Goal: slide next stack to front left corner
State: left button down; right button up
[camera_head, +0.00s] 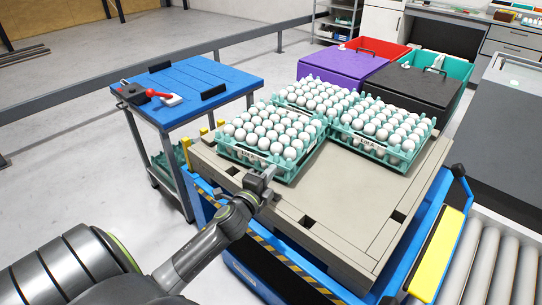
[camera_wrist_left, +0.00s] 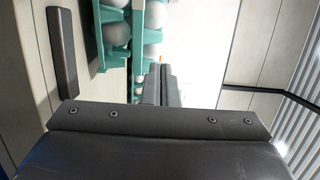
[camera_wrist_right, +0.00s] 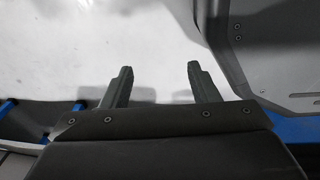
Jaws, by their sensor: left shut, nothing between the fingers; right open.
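Three teal egg-tray stacks full of white eggs stand on the beige pallet (camera_head: 345,215) in the head view. The left stack (camera_head: 283,168) is at the pallet's left side, the back stack (camera_head: 310,98) is behind it, and the right stack (camera_head: 385,155) is to the right. My left gripper (camera_head: 264,178) is shut and empty, close to the front side of the left stack, near its white label. I cannot tell whether it touches. In the left wrist view, a teal tray wall (camera_wrist_left: 137,50) with eggs is beside the shut fingers. My right gripper (camera_wrist_right: 160,75) is open and empty over pale floor.
The pallet rests on a blue cart with a yellow bumper (camera_head: 437,255). A blue side table (camera_head: 185,85) stands at the left. Purple (camera_head: 340,70) and black (camera_head: 425,85) lidded bins are behind. A roller conveyor (camera_head: 490,265) is at the right. The front pallet area is clear.

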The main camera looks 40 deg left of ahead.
aim_at(275, 152)
pick_arm(q)
jog(key=w, duration=0.3)
jog(key=shift+w+a, duration=0.25)
jog(key=shift+a, duration=0.05)
jog(key=shift+w+a, duration=0.3)
jog(key=shift+a, duration=0.25)
jog(key=shift+w+a, duration=0.3)
jog(key=shift+a, duration=0.2)
jog(key=shift+w+a, duration=0.4)
jog(key=shift+a, duration=0.15)
pick_arm(e)
jog(key=shift+w, duration=0.95)
pick_arm(q)
jog(key=shift+a, duration=0.1)
pick_arm(e)
jog(key=shift+s+a, duration=0.1)
jog(key=shift+a, duration=0.05)
